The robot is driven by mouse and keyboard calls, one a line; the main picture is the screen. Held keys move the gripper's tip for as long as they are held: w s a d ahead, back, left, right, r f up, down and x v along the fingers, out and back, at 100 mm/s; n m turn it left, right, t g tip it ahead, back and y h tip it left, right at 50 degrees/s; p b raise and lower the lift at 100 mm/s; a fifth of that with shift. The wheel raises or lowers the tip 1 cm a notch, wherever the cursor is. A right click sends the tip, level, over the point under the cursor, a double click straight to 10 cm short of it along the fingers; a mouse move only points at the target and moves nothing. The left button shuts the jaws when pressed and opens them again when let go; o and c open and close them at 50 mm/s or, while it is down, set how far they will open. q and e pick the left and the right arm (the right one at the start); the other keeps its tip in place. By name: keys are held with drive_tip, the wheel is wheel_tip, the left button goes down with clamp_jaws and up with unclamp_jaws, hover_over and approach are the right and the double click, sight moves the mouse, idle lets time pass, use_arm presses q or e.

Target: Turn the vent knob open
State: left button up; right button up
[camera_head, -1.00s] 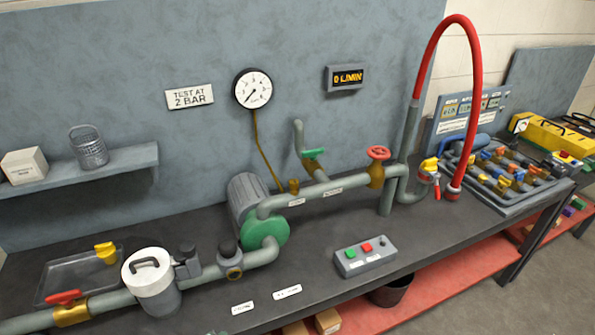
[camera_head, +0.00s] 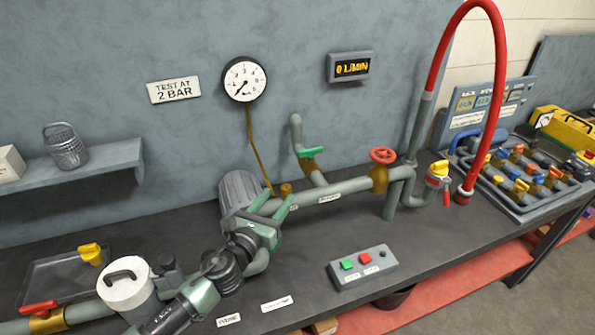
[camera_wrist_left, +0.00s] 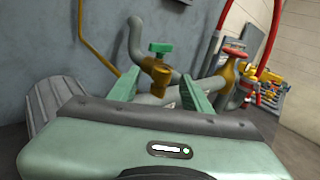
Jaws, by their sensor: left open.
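The likely vent knob is a green handle (camera_head: 311,152) on a brass valve, on the bent grey branch pipe that rises from the main pipe. Its label is too small to read. In the left wrist view the green handle (camera_wrist_left: 160,47) sits on top of the brass body, beyond and between my fingertips. My left gripper (camera_head: 274,203) is open and empty, over the pump, with its fingers pointing toward the branch pipe and apart from the knob. It also shows in the wrist view (camera_wrist_left: 159,93). My right gripper is out of view.
A red handwheel valve (camera_head: 382,156) stands right of the branch pipe. The gauge (camera_head: 245,79) hangs behind with a thin brass line to the main pipe. A button box (camera_head: 362,266) sits in front. My left arm hides much of the green pump and the pipe by the strainer (camera_head: 125,285).

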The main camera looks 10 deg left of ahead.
use_arm(q)
drive_tip(key=shift+w+d+m, duration=0.2)
drive_tip(key=shift+w, duration=0.45)
drive_tip(key=shift+w+d+m, duration=0.15)
drive_tip(key=shift+w+m, duration=0.05)
drive_tip(key=shift+w, duration=0.4)
drive_tip(key=w, duration=0.2)
drive_tip(key=w+d, duration=0.1)
drive_tip(key=w, duration=0.2)
drive_tip(key=shift+r+p, duration=0.2)
drive_tip(key=shift+p, duration=0.15)
drive_tip(key=shift+w+f, duration=0.1)
drive_tip(key=shift+w, duration=0.15)
clamp_jaws()
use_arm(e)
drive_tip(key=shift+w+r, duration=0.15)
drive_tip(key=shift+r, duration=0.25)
